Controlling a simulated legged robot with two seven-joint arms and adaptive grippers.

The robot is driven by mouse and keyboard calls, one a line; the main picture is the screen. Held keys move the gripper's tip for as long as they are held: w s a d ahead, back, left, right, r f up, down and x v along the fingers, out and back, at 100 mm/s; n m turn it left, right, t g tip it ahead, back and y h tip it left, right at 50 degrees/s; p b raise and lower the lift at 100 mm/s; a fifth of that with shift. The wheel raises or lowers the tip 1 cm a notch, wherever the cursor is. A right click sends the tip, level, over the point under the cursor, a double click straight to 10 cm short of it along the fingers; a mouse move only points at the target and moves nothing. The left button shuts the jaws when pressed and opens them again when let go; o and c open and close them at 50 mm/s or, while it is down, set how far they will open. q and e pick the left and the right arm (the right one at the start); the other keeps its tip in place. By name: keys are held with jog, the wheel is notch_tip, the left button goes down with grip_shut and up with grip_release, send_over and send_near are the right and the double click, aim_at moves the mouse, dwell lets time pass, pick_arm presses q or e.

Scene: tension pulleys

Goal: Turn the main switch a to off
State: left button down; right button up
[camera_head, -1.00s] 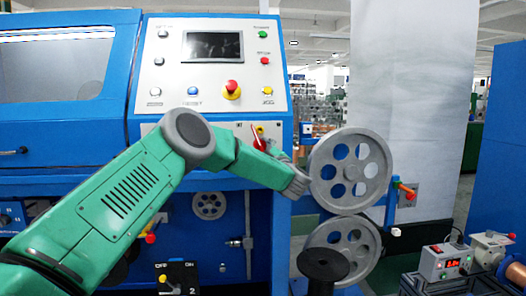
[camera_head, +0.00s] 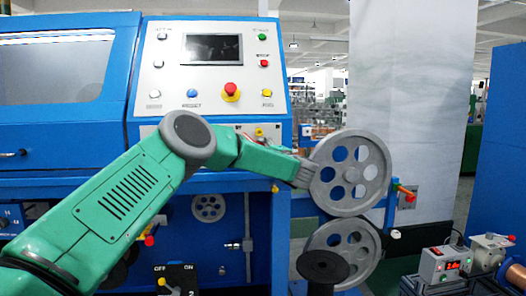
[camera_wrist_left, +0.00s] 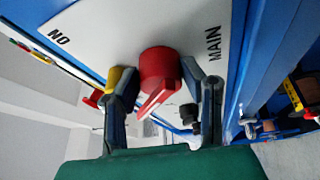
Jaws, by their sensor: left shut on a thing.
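The red main switch knob (camera_wrist_left: 160,75) stands out from a white panel plate marked MAIN in the left wrist view. My left gripper (camera_wrist_left: 162,100) has one finger on each side of the knob and is shut on it. A yellow part (camera_wrist_left: 120,80) shows by the left finger. My right gripper is not in view.
The control panel (camera_head: 212,75) with buttons and a screen is above the arm. Large grey pulley wheels (camera_head: 350,172) are close to the right of my wrist.

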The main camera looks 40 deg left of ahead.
pick_arm(q)
jog(key=shift+r, duration=0.15)
jog(key=c, duration=1)
grip_release()
jog(key=shift+a, duration=0.1)
jog(key=shift+w+a+f, duration=0.1)
jog(key=shift+a+f, duration=0.1)
jog(key=shift+f, duration=0.05)
jog(key=shift+d, duration=0.1)
jog(key=shift+d, duration=0.25)
jog(key=v, duration=0.7)
jog(key=shift+f, duration=0.25)
jog(key=shift+d, duration=0.1)
